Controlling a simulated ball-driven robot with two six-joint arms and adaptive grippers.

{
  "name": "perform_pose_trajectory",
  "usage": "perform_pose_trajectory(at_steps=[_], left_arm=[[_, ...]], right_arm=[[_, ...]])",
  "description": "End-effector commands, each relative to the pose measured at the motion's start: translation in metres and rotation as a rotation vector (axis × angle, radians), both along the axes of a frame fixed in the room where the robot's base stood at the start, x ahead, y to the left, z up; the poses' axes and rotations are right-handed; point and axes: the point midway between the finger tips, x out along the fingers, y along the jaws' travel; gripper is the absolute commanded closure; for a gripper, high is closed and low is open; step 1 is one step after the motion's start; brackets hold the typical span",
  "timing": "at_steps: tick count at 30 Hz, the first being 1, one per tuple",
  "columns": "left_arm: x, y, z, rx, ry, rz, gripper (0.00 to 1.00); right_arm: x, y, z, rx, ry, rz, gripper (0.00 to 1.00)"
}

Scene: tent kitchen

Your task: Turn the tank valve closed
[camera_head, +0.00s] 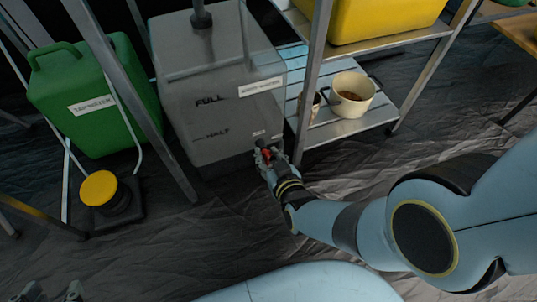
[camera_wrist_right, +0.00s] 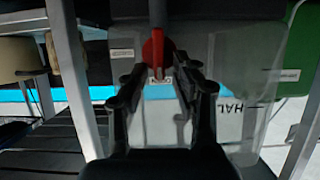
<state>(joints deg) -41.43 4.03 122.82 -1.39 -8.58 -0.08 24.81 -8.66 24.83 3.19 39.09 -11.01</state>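The tank is a grey translucent box (camera_head: 215,100) marked FULL and HALF. Its red valve (camera_head: 266,155) sits low on its front, near the right corner. My right gripper (camera_head: 268,158) is at the valve. In the right wrist view, the red valve handle (camera_wrist_right: 157,62) lies between the fingertips of my right gripper (camera_wrist_right: 160,72), with a visible gap to each side. The fingers are apart, and I cannot tell whether either touches the handle. My left gripper (camera_head: 52,291) shows only its two separated fingertips at the bottom left edge, with nothing between them.
A metal shelf (camera_head: 350,128) right of the tank holds a cream pot (camera_head: 350,92), with a yellow bin (camera_head: 375,18) above. A shelf post (camera_head: 314,80) stands close to my right gripper. A green canister (camera_head: 85,105) and a yellow-capped object (camera_head: 98,188) are at left. The floor (camera_head: 190,240) is clear.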

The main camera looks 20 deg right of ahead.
Motion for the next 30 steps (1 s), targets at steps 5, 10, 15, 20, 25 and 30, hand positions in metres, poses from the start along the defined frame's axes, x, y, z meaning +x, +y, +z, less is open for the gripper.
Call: perform_pose_trajectory(at_steps=[5,10,15,20,25,30], left_arm=[[-0.0001,0.0,-0.0002,0.0,0.001,0.0,0.6],[-0.0002,0.0,-0.0005,0.0,0.002,0.0,0.6],[-0.0004,0.0001,-0.0006,0.0,0.002,0.0,0.6],[-0.0001,0.0,-0.0007,0.0,0.0,0.0,0.6],[0.0011,-0.0003,-0.0001,0.0,-0.015,-0.001,0.6],[-0.0001,-0.0007,-0.001,-0.002,-0.039,-0.004,0.6]], right_arm=[[0.0001,-0.0001,-0.0001,0.0,0.0,0.0,0.99],[0.0007,0.0,0.0001,0.0,0.0,0.0,1.0],[0.0013,-0.0003,0.0003,0.001,-0.001,0.0,1.0],[0.0017,-0.001,0.0003,0.021,-0.001,0.0,1.0],[0.0025,-0.003,0.0002,0.087,0.001,0.001,1.0],[0.0027,-0.0068,-0.0006,0.205,0.004,0.001,1.0]])
